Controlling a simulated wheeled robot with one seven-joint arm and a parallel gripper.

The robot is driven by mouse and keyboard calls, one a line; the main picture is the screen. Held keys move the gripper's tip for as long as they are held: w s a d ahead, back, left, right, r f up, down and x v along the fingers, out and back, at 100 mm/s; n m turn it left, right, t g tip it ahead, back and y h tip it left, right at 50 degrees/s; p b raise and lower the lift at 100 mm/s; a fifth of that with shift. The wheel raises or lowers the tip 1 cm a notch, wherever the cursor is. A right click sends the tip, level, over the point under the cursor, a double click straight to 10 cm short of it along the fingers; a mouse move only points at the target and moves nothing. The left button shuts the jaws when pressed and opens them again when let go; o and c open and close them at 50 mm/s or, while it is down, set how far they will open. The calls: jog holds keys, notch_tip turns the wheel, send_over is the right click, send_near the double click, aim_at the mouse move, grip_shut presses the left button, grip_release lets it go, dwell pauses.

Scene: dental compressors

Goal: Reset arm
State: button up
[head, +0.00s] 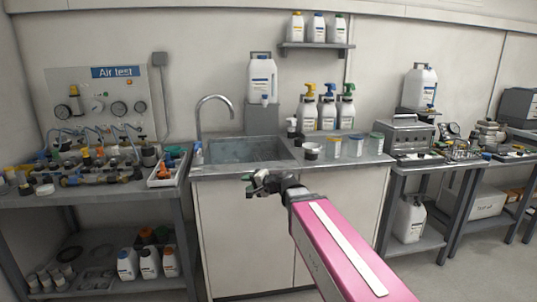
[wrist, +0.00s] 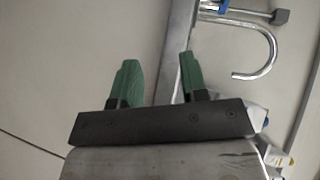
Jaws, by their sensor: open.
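My pink arm (head: 335,250) reaches forward from the lower right in the head view. My gripper (head: 250,183) is in front of the sink cabinet, just below the counter edge, and looks small there. In the wrist view my gripper (wrist: 158,82) shows two green fingers spread apart, with nothing between them.
The sink counter (head: 235,171) stands ahead, with a faucet (head: 215,115) and several bottles. A crowded bench (head: 95,198) stands left, under an air test panel (head: 100,100). Benches with a metal box (head: 408,134) stand right. Floor shows at lower right.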

jog(key=s+d+f+n+g+h, duration=0.1)
jog(key=s+d+f+h, duration=0.3)
jog(key=d+f, duration=0.5)
jog(key=s+d+f+n+g+h, duration=0.2)
jog(key=s+d+f+g+h, duration=0.2)
jog(key=d+f, duration=0.4)
jog(key=s+d+f+n+g+h, duration=0.1)
jog(key=s+d+f+g+h, duration=0.2)
jog(key=s+d+f, duration=0.3)
jog(key=d+f+h, duration=0.1)
jog(key=d+f, duration=0.2)
jog(key=f, duration=0.1)
jog(key=shift+d+f+n, duration=0.25)
jog(key=shift+d+n, duration=0.1)
jog(key=shift+n, duration=0.05)
jog(key=shift+a, duration=0.1)
